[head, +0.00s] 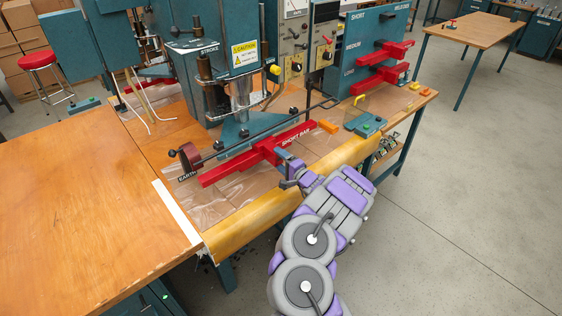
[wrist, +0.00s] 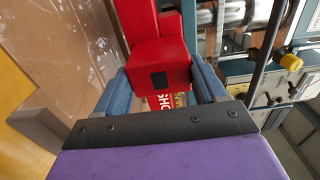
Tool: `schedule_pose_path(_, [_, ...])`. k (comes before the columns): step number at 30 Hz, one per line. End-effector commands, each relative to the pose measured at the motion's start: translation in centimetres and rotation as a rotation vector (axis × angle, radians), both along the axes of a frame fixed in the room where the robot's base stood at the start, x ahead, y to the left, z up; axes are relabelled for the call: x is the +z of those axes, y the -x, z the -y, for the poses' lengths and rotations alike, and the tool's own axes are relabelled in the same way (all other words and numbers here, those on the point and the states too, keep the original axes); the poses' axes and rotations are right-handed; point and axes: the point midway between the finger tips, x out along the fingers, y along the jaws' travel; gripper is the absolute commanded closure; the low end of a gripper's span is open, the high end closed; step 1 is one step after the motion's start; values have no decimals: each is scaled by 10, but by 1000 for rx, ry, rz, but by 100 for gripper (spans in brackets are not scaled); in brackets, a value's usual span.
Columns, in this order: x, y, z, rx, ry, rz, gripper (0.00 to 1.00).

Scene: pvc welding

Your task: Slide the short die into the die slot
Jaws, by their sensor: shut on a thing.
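The short die (head: 235,168) is a long red bar marked "SHORT BAR", lying level over the front of the welding press's work surface. My gripper (head: 284,162) is at its near side, shut on a red block that projects from the bar. In the wrist view the red block (wrist: 160,72) sits between the blue fingers (wrist: 160,84), and part of the lettering shows beyond it. The press (head: 240,128) stands just behind the bar, with a teal foot and a metal column. I cannot make out the die slot clearly.
A rack (head: 372,50) at right holds two other red dies (head: 383,77). A button box (head: 366,124) stands at the table's right. The wooden table (head: 75,190) at left is bare.

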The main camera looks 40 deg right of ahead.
Motion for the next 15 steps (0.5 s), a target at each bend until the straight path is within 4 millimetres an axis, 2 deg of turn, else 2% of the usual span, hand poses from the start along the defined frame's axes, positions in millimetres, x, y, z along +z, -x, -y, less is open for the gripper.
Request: schedule_pose_path(15, [2,-12,-1,0,2,4,100])
